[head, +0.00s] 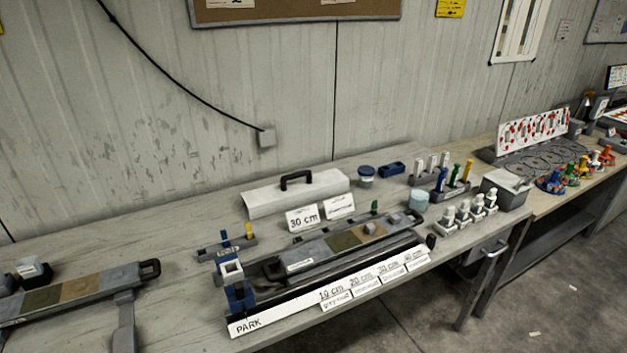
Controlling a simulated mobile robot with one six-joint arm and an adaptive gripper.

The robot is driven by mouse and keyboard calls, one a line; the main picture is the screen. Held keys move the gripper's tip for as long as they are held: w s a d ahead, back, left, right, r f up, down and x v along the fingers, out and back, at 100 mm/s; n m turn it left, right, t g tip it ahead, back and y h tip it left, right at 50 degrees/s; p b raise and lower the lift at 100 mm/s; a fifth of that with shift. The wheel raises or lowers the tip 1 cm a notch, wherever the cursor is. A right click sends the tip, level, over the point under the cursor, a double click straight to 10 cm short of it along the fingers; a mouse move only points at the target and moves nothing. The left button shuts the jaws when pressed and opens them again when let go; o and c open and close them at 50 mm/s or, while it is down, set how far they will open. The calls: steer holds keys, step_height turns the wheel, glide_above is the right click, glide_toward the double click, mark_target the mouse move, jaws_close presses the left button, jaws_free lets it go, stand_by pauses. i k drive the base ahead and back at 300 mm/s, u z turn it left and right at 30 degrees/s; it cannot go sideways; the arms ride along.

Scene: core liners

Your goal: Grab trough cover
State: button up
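The trough cover appears to be the long white box-shaped piece (270,199) with a black handle (297,179) on its top. It lies at the back of the grey workbench (165,255), near the wall. Nothing touches its handle. A trough (345,242) with grey, green and brown core sections lies in front of it, apart from it. My gripper is not in view, so whether it is open or shut does not show.
A blue upright device (235,290) stands by the PARK label. Bottles (470,208) and a grey bin (506,188) are at right. A second core tray (70,292) lies at left.

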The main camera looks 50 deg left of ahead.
mark_target(299, 188)
steer(key=u, duration=0.5)
steer(key=i, duration=0.6)
steer(key=u, duration=0.7)
steer(key=i, duration=0.6)
steer(key=u, duration=0.25)
